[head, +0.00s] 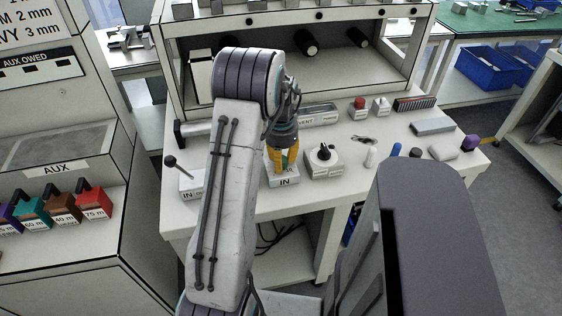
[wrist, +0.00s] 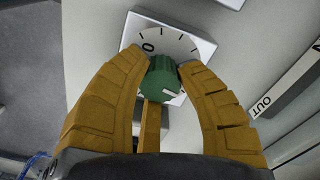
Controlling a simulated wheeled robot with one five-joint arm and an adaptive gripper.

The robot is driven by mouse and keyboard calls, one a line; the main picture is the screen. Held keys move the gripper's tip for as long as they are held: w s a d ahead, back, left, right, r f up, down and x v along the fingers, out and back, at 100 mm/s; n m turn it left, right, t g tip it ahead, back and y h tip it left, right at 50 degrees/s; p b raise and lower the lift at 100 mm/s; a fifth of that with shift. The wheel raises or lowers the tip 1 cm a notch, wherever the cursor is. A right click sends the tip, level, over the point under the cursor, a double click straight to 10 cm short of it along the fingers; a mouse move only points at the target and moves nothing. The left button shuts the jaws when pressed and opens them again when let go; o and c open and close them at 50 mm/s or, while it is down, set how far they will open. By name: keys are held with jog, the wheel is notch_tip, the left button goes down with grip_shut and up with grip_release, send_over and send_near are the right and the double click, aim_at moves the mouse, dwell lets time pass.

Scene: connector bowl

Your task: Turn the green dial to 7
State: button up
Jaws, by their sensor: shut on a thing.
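The green dial (wrist: 162,80) sits on a white scale plate (wrist: 180,38) with black tick marks and a visible 0 at the upper left. A white line shows on the dial's face, toward its lower right. My gripper (wrist: 164,72) has its yellow fingers on both sides of the dial, shut on it. In the head view my gripper (head: 282,158) reaches down over a white block (head: 284,181) labelled IN. There the dial is mostly hidden by the fingers, with a little green showing between them. The 7 on the scale cannot be made out.
A white box with a black knob (head: 324,156) stands just right of my gripper. A lever on a white base (head: 190,182) stands to the left. A red button (head: 359,105) and small coloured cylinders are farther right. A shelf (head: 375,65) rises behind.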

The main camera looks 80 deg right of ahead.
jog(key=m, duration=0.4)
jog(key=shift+a+f+m, duration=0.15)
jog(key=shift+m, duration=0.15)
jog(key=shift+m+b, duration=0.4)
jog(key=shift+m, duration=1.5)
jog(key=o, duration=1.2)
jog(key=shift+d+r, duration=0.2)
jog(key=shift+r, duration=0.45)
notch_tip(320, 180, up, 11)
